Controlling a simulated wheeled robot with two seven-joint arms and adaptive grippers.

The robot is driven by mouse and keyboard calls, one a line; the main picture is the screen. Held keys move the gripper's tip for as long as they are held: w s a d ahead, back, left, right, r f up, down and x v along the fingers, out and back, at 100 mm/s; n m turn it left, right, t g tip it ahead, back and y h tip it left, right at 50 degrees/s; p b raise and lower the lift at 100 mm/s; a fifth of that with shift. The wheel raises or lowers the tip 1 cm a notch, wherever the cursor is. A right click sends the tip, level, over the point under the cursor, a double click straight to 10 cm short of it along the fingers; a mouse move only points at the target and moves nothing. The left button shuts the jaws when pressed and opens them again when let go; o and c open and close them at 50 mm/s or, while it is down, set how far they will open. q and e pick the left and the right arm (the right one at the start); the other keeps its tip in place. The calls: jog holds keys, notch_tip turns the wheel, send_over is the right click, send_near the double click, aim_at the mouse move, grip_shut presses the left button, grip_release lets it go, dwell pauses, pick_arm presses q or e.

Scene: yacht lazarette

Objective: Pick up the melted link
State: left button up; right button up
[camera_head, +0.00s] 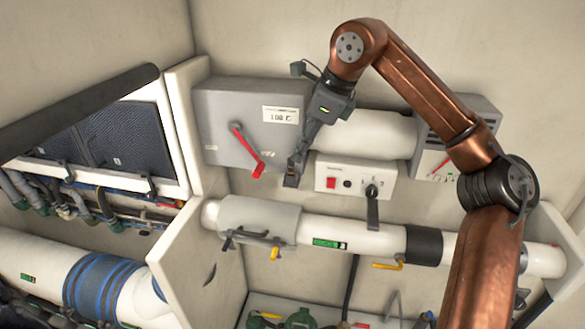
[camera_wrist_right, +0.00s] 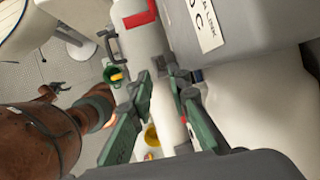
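I cannot make out a melted link for certain in either view. My right gripper (camera_head: 293,178) hangs fingers down in front of the lower right part of a grey wall box (camera_head: 222,100), left of a small white switch panel (camera_head: 326,170). In the right wrist view its two green-grey fingers (camera_wrist_right: 165,92) stand apart. Nothing shows held between them; a white pipe (camera_wrist_right: 140,45) lies beyond. The grey box bears a label that in the wrist view reads partly "LINK C" (camera_wrist_right: 208,22). My left gripper is not seen clearly in either view.
A red lever (camera_head: 247,150) is on the grey box. A white horizontal pipe (camera_head: 375,238) with a grey sleeve (camera_head: 258,220) runs below the gripper. A grey gauge box (camera_head: 435,155) is at the right. A white partition (camera_head: 195,265) and dark-panelled cabinet (camera_head: 125,135) are at the left.

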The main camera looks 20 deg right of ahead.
aim_at(292, 162)
jog(key=x, duration=0.2)
jog(key=p+x, duration=0.1)
jog(key=x, duration=0.1)
jog(key=shift+w+a+f, duration=0.15)
jog(key=shift+w, duration=0.4)
jog(key=shift+s+f, duration=0.15)
jog(key=shift+s, duration=0.15)
jog(key=shift+w+f, duration=0.1)
jog(key=shift+w, duration=0.15)
jog(key=c, duration=0.3)
jog(key=shift+s+a, duration=0.1)
jog(key=shift+s, duration=0.15)
grip_shut()
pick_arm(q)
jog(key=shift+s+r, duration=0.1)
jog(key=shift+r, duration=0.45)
